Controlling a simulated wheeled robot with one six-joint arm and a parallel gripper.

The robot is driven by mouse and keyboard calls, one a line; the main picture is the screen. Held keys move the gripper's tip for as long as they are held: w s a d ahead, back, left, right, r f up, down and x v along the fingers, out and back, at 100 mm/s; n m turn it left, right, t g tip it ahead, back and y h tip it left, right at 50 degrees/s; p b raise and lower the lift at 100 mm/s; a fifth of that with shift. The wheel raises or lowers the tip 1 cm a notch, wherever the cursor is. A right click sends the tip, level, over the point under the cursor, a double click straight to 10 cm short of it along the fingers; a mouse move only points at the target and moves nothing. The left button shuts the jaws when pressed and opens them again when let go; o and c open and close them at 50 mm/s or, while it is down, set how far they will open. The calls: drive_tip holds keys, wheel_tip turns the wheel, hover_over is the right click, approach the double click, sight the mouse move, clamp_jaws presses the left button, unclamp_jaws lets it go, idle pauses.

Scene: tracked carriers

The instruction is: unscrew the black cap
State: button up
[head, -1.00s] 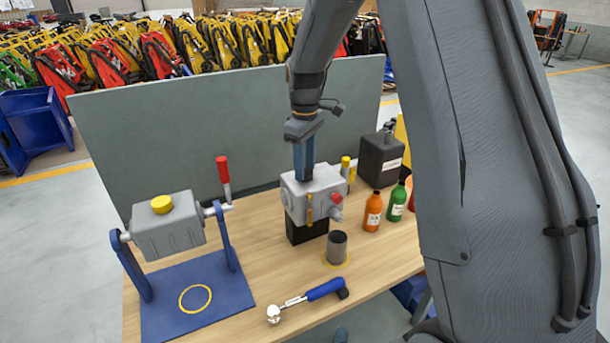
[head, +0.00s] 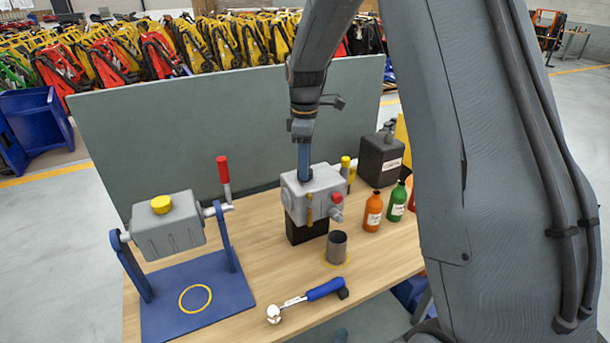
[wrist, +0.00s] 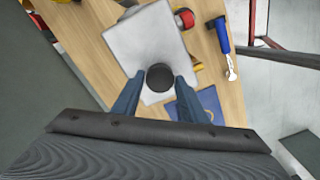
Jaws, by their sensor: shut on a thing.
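The black cap (wrist: 160,76) sits on top of a grey housing (wrist: 142,42), seen from above in the wrist view. My gripper (wrist: 158,82) has its two blue fingers on either side of the cap, shut on it. In the head view my gripper (head: 305,175) points straight down onto the top of the grey housing (head: 320,200), which stands on a black block (head: 306,232). In that view the fingers hide the cap.
A grey cup (head: 337,246) and a blue-handled ratchet (head: 310,295) lie in front of the housing. Orange (head: 373,212) and green (head: 397,203) bottles and a black canister (head: 381,160) stand right. A tilting grey tank (head: 168,232) on a blue stand is left. A grey panel (head: 200,130) stands behind.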

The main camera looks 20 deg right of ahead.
drive_tip(key=shift+r, duration=0.3)
drive_tip(key=shift+r, duration=1.15)
drive_tip(key=shift+r, duration=0.15)
drive_tip(key=shift+r, duration=1.6)
drive_tip(key=o, duration=0.4)
drive_tip(key=shift+c, duration=0.2)
drive_tip(key=c, duration=0.4)
